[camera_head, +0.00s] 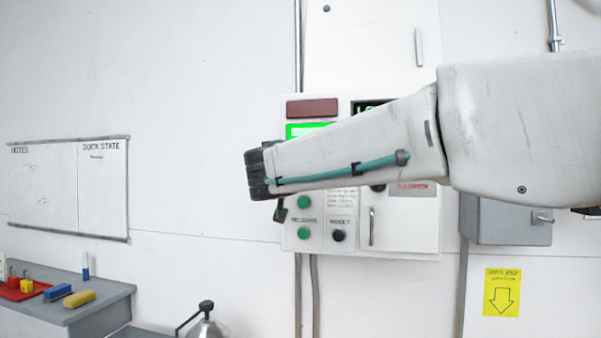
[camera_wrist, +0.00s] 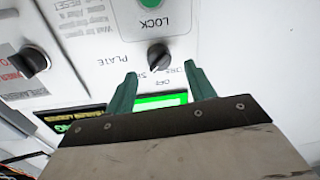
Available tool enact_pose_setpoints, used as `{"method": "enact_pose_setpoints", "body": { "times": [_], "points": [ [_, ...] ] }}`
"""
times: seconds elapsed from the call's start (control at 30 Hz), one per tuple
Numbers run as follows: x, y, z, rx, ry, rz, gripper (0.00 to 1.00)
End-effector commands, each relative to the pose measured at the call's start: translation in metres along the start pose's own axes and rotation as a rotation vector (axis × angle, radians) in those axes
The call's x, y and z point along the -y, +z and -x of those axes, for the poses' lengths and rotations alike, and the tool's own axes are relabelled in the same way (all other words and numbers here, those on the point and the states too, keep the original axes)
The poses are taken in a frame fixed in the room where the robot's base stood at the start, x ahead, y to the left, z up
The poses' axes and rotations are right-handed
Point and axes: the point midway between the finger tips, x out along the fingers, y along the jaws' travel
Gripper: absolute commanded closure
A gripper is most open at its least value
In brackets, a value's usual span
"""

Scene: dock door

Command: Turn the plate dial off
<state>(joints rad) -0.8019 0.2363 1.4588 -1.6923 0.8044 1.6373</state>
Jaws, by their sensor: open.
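The plate dial (camera_wrist: 158,57), a small black knob beside the word PLATE, is on the white control panel, which appears upside down in the wrist view. Part of its position lettering shows, including OFF; I cannot tell surely which mark it points to. My gripper (camera_wrist: 160,69) is open, its two teal fingers on either side of the dial in the picture. I see no clear contact. In the head view my arm covers the dial, and the black wrist end of my gripper (camera_head: 262,172) is in front of the panel's left part.
The panel (camera_head: 430,225) also has a lit green display (camera_wrist: 160,101), a green LOCK button (camera_wrist: 152,5), another black knob (camera_wrist: 32,61) and a RESET button (camera_head: 338,235). A grey box (camera_head: 508,222) is to the right. A grey bench (camera_head: 105,290) stands at lower left.

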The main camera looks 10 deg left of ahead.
Motion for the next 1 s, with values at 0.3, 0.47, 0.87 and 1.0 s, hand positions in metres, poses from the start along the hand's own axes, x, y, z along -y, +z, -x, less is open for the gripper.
{"method": "enact_pose_setpoints", "body": {
  "times": [0.3,0.47,0.87,1.0],
  "points": [
    [-0.001,0.000,-0.034,0.001,0.001,0.000,0.46],
    [-0.001,0.000,-0.035,0.001,0.001,0.001,0.46],
    [-0.001,0.000,-0.035,0.001,0.001,0.002,0.90],
    [-0.001,0.000,-0.035,0.002,0.001,0.015,0.90]
  ]
}}
